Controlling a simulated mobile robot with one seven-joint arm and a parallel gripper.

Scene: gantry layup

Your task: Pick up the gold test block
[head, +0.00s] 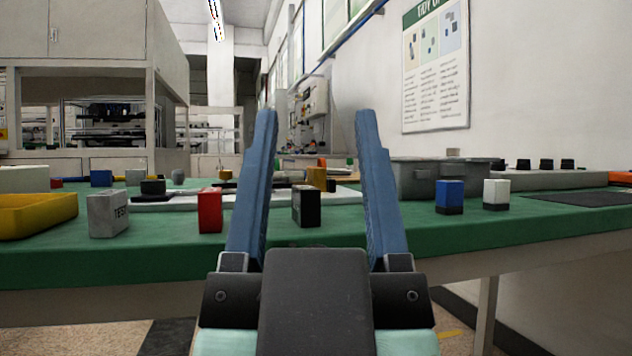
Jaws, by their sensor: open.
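A gold block (317,178) stands on the green table (330,235), seen between my gripper's fingers and beyond a black block (306,206). The black block hides the gold block's lower part. My gripper (317,113) is open and empty, with its two blue fingers spread wide and pointing forward and up in the picture. The gold block is apart from both fingers. How far it is from the fingertips I cannot tell.
A red block (210,210) and a grey block marked TEST (108,213) stand left, near a yellow tray (38,214). Blue (450,197) and white (496,195) blocks stand right. A grey bin (418,180) sits behind. Bare green table lies along the front edge.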

